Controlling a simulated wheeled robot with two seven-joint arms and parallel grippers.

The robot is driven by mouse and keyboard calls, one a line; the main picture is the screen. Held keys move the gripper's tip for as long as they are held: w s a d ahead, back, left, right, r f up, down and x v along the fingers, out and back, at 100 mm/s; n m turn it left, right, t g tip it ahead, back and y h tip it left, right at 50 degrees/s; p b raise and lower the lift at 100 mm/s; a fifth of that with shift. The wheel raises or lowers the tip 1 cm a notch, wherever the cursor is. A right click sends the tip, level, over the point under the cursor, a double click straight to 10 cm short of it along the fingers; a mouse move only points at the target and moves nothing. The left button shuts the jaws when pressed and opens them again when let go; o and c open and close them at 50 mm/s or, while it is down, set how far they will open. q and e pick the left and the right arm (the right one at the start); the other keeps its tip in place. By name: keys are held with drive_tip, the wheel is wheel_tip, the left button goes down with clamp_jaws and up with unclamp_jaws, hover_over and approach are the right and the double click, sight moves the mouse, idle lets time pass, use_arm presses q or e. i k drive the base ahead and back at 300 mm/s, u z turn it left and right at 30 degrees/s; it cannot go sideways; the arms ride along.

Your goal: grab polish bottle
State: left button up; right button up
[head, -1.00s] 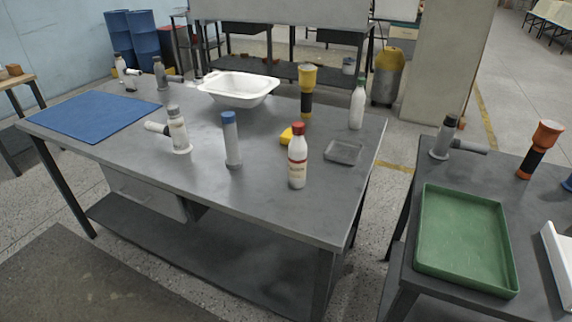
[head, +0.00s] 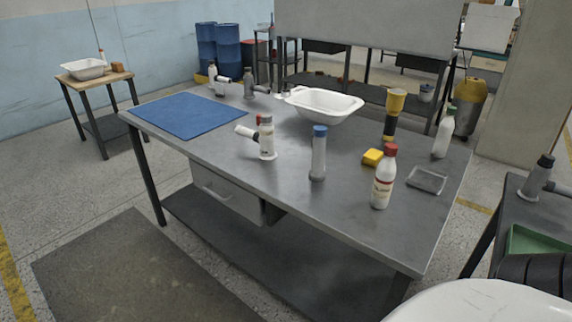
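A white bottle with a red cap and a printed label (head: 383,178) stands upright on the near right part of the grey metal table (head: 220,150). It looks like the polish bottle, but its label is too small to read. A second white bottle, with a green cap (head: 443,134), stands farther back near the right edge. A grey bottle with a blue cap (head: 318,154) stands left of the red-capped one. Neither of my grippers is in view.
A yellow block (head: 372,157) and a shallow grey tray (head: 427,180) lie beside the red-capped bottle. A yellow-and-black torch-like object (head: 394,114), white basin (head: 323,104) and blue mat (head: 188,115) are on the table. Another table (head: 505,215) stands right. Floor is open at front left.

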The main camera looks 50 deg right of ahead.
sight(387, 169)
drive_tip(key=u, duration=0.4)
drive_tip(key=i, duration=1.6)
drive_tip(key=z, duration=2.7)
